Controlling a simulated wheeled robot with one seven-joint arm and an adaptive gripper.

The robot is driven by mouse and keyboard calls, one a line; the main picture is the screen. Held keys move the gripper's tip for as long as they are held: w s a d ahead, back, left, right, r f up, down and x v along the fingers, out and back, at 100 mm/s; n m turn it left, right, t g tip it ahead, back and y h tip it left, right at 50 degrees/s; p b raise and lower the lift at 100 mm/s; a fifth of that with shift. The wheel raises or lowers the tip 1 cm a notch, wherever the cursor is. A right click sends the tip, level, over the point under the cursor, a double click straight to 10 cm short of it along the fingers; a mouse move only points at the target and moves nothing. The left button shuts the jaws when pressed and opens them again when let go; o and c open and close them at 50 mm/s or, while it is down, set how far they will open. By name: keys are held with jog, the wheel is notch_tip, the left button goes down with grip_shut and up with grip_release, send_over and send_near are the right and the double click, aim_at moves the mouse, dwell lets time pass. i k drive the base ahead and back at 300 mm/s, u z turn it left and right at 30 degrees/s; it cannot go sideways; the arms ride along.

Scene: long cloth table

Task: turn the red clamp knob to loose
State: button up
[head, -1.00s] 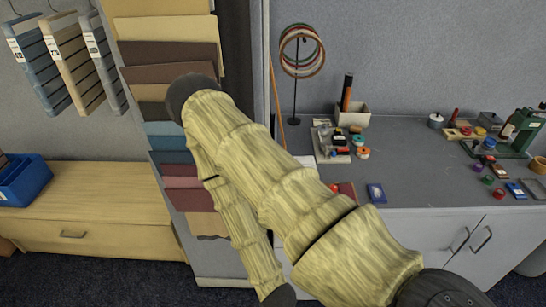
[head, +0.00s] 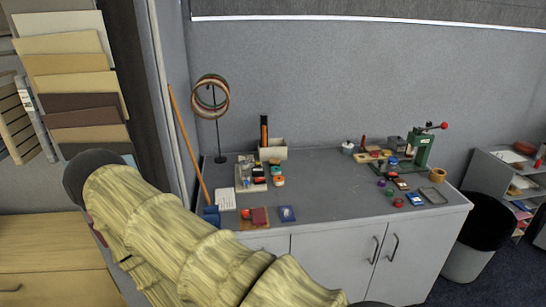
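On the grey counter (head: 335,190), a green press-like fixture (head: 421,151) stands at the right. A round red knob (head: 444,125) sits at the end of its lever, out to the right. A small upright red piece (head: 363,141) stands by a wooden block left of the fixture. I cannot tell for sure which red part is the clamp knob, nor how far it is turned. My arm crosses the lower left, well away from the fixture. My gripper is not in view.
A hoop stand (head: 217,122) is at the back left. The counter's middle is mostly clear.

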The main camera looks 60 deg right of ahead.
aim_at(246, 214)
jog(key=k, duration=0.3)
jog(key=z, duration=0.85)
